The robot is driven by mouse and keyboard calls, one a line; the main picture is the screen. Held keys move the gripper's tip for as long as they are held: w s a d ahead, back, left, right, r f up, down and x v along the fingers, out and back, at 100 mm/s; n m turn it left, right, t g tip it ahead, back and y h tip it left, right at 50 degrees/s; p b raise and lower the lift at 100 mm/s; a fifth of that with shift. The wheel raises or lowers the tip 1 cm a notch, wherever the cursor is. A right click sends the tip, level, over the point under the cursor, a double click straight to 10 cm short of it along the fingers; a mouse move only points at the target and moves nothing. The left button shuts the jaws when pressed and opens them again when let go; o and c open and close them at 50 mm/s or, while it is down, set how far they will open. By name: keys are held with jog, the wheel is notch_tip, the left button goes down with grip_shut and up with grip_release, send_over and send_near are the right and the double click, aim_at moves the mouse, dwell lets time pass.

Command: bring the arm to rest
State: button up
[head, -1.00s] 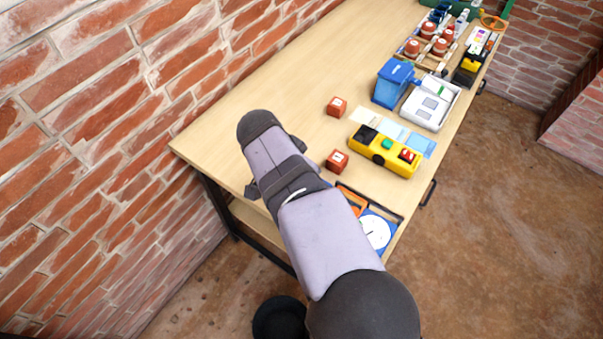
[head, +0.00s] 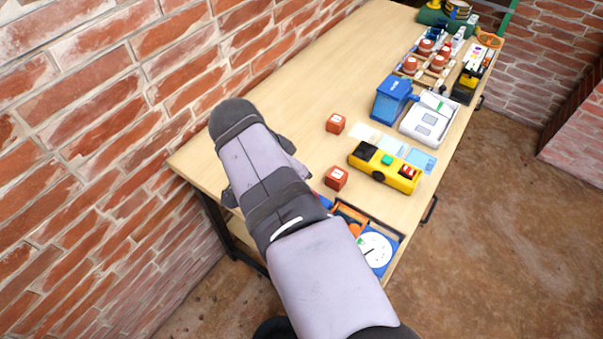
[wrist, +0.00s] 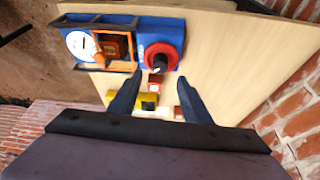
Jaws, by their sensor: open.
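My gripper (wrist: 158,98) shows in the wrist view as two dark fingers spread apart, with nothing held between them. Beyond the fingers lies the wooden bench (wrist: 225,60). A blue block with a red ring and dark knob (wrist: 162,57) sits just past the fingertips in that picture. In the head view my arm reaches over the near end of the bench (head: 290,90), by the brick wall, and hides the fingers.
A blue gauge with a white dial (head: 375,250) sits near the bench's front edge. Two red cubes (head: 335,123) (head: 336,178) and a yellow button box (head: 385,168) stand nearby. A blue bin (head: 391,98) is farther off. The brick wall (head: 110,110) is close to my arm's left.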

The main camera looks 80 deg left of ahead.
jog(key=w+d+m+h+p, duration=0.1)
jog(key=w+d, duration=0.3)
jog(key=w, duration=0.7)
jog(key=w+d+m+h, duration=0.1)
jog(key=w+d, duration=0.3)
jog(key=w, duration=0.6)
jog(key=w+d+m+g, duration=0.1)
jog(key=w+d, duration=1.1)
jog(key=w+d+f+m+g+h+p, duration=0.1)
jog(key=w+d, duration=0.1)
jog(key=d, duration=0.8)
jog(key=w+d+f+m+p, duration=0.1)
jog(key=w+d+f, duration=0.1)
jog(key=d, duration=0.8)
jog(key=s+d+f+m, duration=0.1)
jog(key=s+d, duration=0.3)
jog(key=d, duration=0.4)
jog(key=s+d+f+m+g, duration=0.1)
jog(key=s+d, duration=0.3)
jog(key=d, duration=0.5)
jog(key=shift+s+f+m+p, duration=0.15)
jog(key=shift+f+m+p, duration=0.15)
jog(key=shift+f+m, duration=0.2)
